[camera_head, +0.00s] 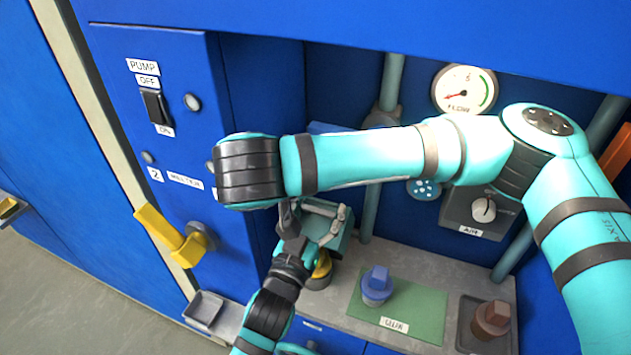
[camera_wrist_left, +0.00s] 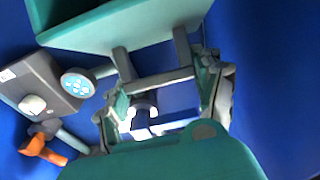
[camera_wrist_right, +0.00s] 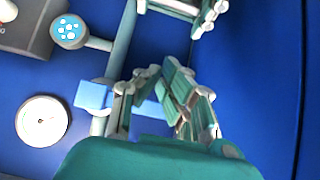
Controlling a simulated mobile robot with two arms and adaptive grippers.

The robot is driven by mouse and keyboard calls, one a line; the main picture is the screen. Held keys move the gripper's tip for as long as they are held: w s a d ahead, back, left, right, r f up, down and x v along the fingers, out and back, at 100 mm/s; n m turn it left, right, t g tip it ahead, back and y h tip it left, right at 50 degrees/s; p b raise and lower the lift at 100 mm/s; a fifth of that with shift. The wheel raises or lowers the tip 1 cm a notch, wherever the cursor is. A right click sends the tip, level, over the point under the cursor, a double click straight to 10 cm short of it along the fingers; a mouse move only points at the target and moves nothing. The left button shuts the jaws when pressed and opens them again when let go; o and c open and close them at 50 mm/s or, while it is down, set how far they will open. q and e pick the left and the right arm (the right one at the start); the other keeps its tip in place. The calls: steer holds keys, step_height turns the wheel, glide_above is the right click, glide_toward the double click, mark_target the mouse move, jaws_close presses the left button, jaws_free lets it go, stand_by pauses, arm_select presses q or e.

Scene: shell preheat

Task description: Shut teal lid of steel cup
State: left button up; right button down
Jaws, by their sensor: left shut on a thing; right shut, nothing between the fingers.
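Right of the teal part, a blue plug (camera_head: 377,284) stands on a green mat (camera_head: 419,309). A brown plug (camera_head: 491,318) stands in a grey tray (camera_head: 465,333). A yellow lever (camera_head: 165,233) projects at left. A light-blue handle (camera_wrist_right: 94,95) is near my right fingers.

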mark_target(320, 209)
arm_select(q)
steer(key=shift+f, duration=0.35)
arm_select(e)
steer(key=x, duration=0.8)
steer(key=shift+w+d+f, duration=0.2)
steer(key=shift+w+d, duration=0.05)
steer(key=shift+s+a+f, duration=0.25)
steer(key=shift+s+f, duration=0.1)
steer(key=shift+s, duration=0.15)
steer(key=shift+s+a+f, duration=0.2)
steer(key=shift+s+f, duration=0.15)
steer(key=shift+s, duration=0.1)
steer(key=shift+s+a+f, duration=0.25)
steer(key=shift+s+f, duration=0.2)
steer(key=shift+s, duration=0.2)
